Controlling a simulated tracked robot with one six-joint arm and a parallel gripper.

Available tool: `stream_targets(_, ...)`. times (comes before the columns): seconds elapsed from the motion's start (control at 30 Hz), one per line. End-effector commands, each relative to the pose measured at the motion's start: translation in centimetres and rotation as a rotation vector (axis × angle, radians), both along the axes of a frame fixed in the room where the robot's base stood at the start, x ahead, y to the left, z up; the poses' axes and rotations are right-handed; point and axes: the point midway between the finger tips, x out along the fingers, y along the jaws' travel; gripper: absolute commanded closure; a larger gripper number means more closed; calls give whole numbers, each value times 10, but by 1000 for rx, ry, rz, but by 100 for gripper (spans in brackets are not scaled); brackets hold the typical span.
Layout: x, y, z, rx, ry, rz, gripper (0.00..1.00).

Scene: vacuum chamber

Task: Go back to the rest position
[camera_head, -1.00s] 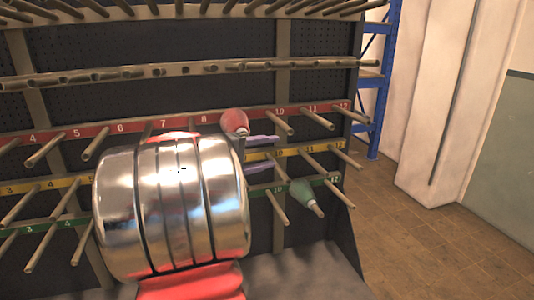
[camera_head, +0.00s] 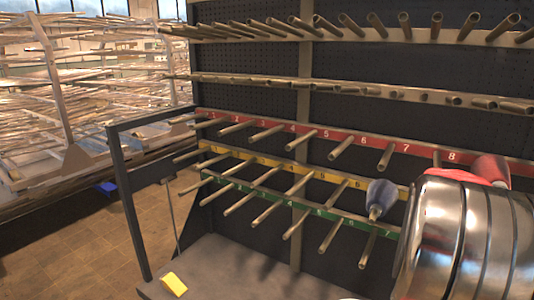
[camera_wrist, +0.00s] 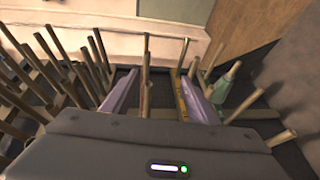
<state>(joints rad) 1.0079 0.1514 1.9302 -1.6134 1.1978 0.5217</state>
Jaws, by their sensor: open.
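My gripper (camera_wrist: 159,76) shows in the wrist view as two purple fingers spread wide apart, with no object held. A peg (camera_wrist: 146,80) of the rack stands in view between them. In the head view the gripper itself is out of sight; my shiny silver arm link fills the lower right. The dark rack (camera_head: 345,178) has rows of pegs with red, yellow and green numbered strips.
A blue-grey bulb-shaped item (camera_head: 381,195) hangs on a lower peg, left of my arm. A red item (camera_head: 491,167) is partly behind my arm. A green item (camera_wrist: 222,84) sits near the right finger. Open floor (camera_head: 60,245) is at left.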

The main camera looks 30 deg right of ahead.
Motion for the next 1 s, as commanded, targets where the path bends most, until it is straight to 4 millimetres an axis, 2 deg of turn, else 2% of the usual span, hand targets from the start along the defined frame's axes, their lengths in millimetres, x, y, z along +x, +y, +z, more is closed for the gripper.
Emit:
stream_targets(0.27,1,0,-5,38,18,10,46)
stream_targets(0.37,-1,7,-27,112,-4,0,46)
stream_targets(0.47,-5,22,-60,215,-46,-18,46)
stream_targets(0.57,-5,47,-88,312,-111,-29,46)
stream_targets(0.67,7,76,-108,397,-183,-16,46)
stream_targets(0.87,48,146,-138,552,-332,53,46)
stream_targets(1.0,83,202,-152,653,-439,128,46)
